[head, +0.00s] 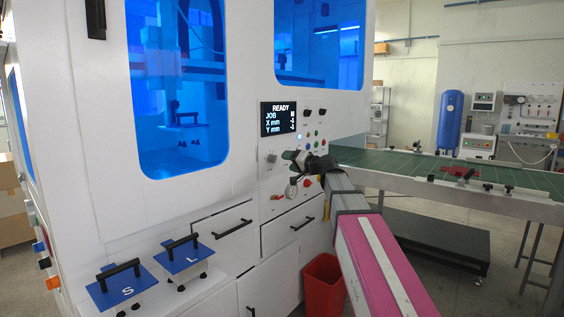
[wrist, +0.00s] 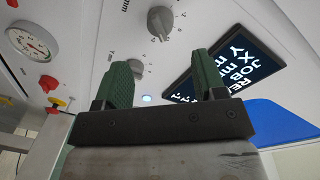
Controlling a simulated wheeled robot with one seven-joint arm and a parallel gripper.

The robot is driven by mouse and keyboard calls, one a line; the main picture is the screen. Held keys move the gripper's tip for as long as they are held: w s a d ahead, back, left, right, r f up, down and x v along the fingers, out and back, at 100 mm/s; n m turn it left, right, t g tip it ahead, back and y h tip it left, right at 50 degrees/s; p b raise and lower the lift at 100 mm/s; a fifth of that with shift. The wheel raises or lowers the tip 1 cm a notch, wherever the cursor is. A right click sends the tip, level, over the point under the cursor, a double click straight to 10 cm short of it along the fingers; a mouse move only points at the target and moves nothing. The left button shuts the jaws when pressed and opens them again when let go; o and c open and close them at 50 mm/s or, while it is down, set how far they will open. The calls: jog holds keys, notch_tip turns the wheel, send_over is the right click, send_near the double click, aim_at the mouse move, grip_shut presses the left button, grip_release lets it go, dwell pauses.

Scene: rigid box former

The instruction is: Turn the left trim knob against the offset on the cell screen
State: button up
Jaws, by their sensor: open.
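The left trim knob (head: 271,158) is a grey dial on the white panel under the cell screen (head: 279,118); it is the upper knob (wrist: 160,22) in the wrist view, its pointer angle unclear. The screen reads READY, JOB, X mm and Y mm; its values are too small to read. It also shows, inverted, in the wrist view (wrist: 225,68). My gripper (head: 291,156) is open and empty, at the panel right of the left knob. In the wrist view its green fingers (wrist: 161,68) stand apart, one partly over the right knob (wrist: 136,69); contact cannot be told.
A pressure gauge (wrist: 32,41) and red and yellow controls (wrist: 58,104) lie beside the knobs. Drawers with black handles (head: 234,228) and a red bin (head: 323,285) are below. A green conveyor (head: 400,166) runs right.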

jog(key=shift+v, duration=1.2)
jog(key=s+d+f+g+h, duration=0.2)
jog(key=s+f, duration=0.1)
jog(key=f, duration=0.7)
jog(key=s+d+f+g+h, duration=0.1)
jog(key=s+f+g+h, duration=0.15)
jog(key=f, duration=0.75)
jog(key=s+d+f+g+h, duration=0.15)
jog(key=s+f, duration=0.25)
jog(key=f, duration=0.6)
jog(key=s+d+f+g+h, duration=0.2)
jog(key=s+d+f, duration=0.3)
jog(key=s+f, duration=0.3)
jog(key=s+d+f+g+h, duration=0.3)
jog(key=s+d+f+h, duration=0.2)
jog(key=s+f, duration=0.4)
jog(key=shift+s+d+f, duration=0.2)
jog(key=shift+d+f, duration=0.2)
jog(key=shift+f, duration=0.5)
